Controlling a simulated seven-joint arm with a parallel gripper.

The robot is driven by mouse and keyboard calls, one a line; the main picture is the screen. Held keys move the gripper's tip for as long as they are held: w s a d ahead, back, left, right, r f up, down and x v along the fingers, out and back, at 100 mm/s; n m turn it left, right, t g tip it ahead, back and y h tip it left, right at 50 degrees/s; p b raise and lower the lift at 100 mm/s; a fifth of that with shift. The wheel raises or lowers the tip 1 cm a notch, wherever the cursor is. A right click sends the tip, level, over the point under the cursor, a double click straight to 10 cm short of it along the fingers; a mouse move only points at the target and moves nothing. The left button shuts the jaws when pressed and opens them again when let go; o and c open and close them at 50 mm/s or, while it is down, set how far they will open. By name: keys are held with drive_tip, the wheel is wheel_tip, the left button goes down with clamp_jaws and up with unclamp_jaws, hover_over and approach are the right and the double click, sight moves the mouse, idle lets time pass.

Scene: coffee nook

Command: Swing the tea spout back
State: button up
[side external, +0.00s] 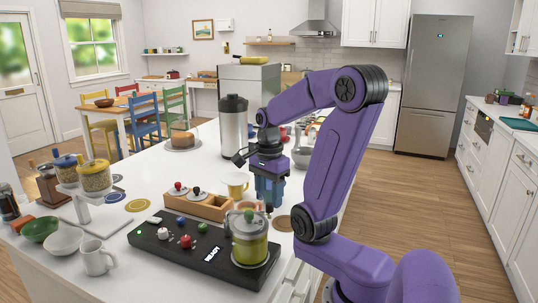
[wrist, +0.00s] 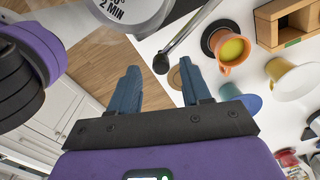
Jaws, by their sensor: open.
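In the wrist view, a thin metal rod, which looks like the tea spout (wrist: 190,33), slants down from the top edge to a round black end. That end lies between and just beyond the fingertips of my gripper (wrist: 158,72); I cannot tell whether they touch. My gripper is open, with nothing held. In the side external view my gripper (side external: 268,202) hangs just behind the glass tea jar (side external: 250,245), which holds greenish tea; the spout is not clear there. A grey round part marked "2 MIN" (wrist: 120,12) fills the top left of the wrist view.
An orange cup of yellow-green liquid (wrist: 228,66) and a pale yellow cup (wrist: 292,82) stand to the right in the wrist view. A wooden box (side external: 208,210), black control panel (side external: 165,245) and steel urn (side external: 233,130) crowd the counter. A brown coaster (side external: 283,223) lies near the counter edge.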

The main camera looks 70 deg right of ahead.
wheel_tip(320, 180, up, 15)
idle(0.5)
idle(0.4)
drive_tip(key=w+a+f+n, duration=0.1)
drive_tip(key=a+f+n, duration=0.2)
drive_tip(key=n, duration=0.2)
drive_tip(key=w+a+f+n, duration=0.1)
drive_tip(key=a+f+n, duration=0.2)
drive_tip(key=n, duration=0.3)
drive_tip(key=w+a+f+n, duration=0.1)
drive_tip(key=a+f+n, duration=0.2)
drive_tip(key=a+n, duration=0.1)
drive_tip(key=shift+a+n, duration=0.15)
drive_tip(key=shift+n, duration=0.75)
drive_tip(key=s+a+f+n, duration=0.4)
drive_tip(key=s+n, duration=0.2)
drive_tip(key=n, duration=0.2)
drive_tip(key=s+a+f+n, duration=0.4)
drive_tip(key=s+n, duration=0.3)
drive_tip(key=n, duration=0.2)
drive_tip(key=shift+s+a+f+n, duration=0.2)
drive_tip(key=shift+a+f+n, duration=0.1)
drive_tip(key=shift+f, duration=0.2)
